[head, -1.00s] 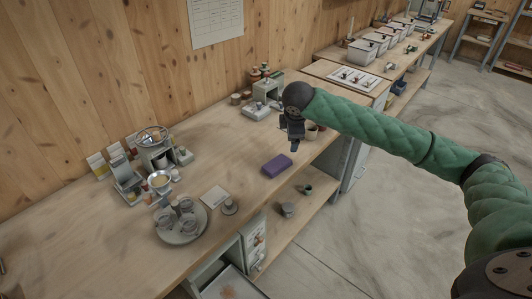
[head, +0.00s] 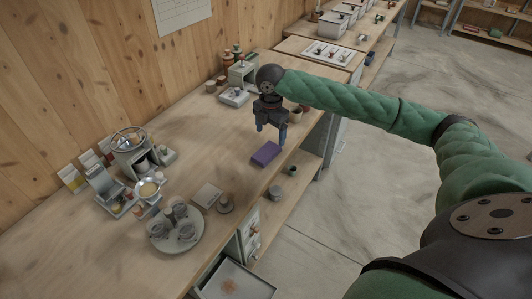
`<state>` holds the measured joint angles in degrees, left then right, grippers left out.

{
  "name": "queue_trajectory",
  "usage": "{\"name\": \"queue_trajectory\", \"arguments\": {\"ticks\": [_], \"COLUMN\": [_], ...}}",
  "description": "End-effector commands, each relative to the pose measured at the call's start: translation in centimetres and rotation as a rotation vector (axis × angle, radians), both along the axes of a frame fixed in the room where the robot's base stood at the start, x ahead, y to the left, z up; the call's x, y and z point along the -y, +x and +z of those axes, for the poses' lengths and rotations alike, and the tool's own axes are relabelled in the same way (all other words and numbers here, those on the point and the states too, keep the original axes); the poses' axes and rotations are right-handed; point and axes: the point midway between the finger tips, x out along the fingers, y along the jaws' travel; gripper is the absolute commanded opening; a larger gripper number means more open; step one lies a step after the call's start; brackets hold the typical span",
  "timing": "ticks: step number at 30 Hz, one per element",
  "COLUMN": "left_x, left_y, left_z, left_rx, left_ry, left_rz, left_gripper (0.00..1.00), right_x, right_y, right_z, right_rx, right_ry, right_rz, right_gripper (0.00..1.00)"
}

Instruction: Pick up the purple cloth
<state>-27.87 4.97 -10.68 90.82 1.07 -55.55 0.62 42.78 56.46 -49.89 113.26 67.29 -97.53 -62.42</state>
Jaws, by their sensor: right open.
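The purple cloth (head: 266,154) is a small folded block lying flat on the wooden workbench (head: 120,232), near its front edge. My right gripper (head: 271,132) hangs above and just behind the cloth, with its fingers pointing down and apart. It is empty and does not appear to touch the cloth. The top of the cloth shows clearly. My left gripper is not in view.
A round tray (head: 157,241) with several glass jars stands left of the cloth, beside a flat pale square (head: 207,195). A mixer device (head: 130,150) stands near the wall. An open drawer (head: 240,281) juts out below.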

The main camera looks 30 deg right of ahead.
Motion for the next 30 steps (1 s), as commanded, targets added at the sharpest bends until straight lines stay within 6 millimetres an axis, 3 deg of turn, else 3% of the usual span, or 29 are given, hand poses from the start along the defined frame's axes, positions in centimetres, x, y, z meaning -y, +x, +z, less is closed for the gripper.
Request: {"name": "queue_trajectory", "arguments": {"ticks": [8,18,30], "left_x": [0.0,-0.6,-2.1], "left_y": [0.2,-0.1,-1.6], "left_z": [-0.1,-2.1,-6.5], "left_rx": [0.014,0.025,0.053], "left_ry": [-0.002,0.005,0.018], "left_rz": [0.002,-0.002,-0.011], "left_gripper": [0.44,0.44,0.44], "right_x": [0.0,0.0,-0.1], "right_y": [0.0,0.2,0.7], "right_z": [-0.3,-2.8,-6.5], "right_rx": [-0.001,0.000,-0.002], "right_ry": [-0.003,-0.002,-0.003], "right_rz": [0.106,0.106,0.106], "right_gripper": [0.80,0.80,0.80]}}
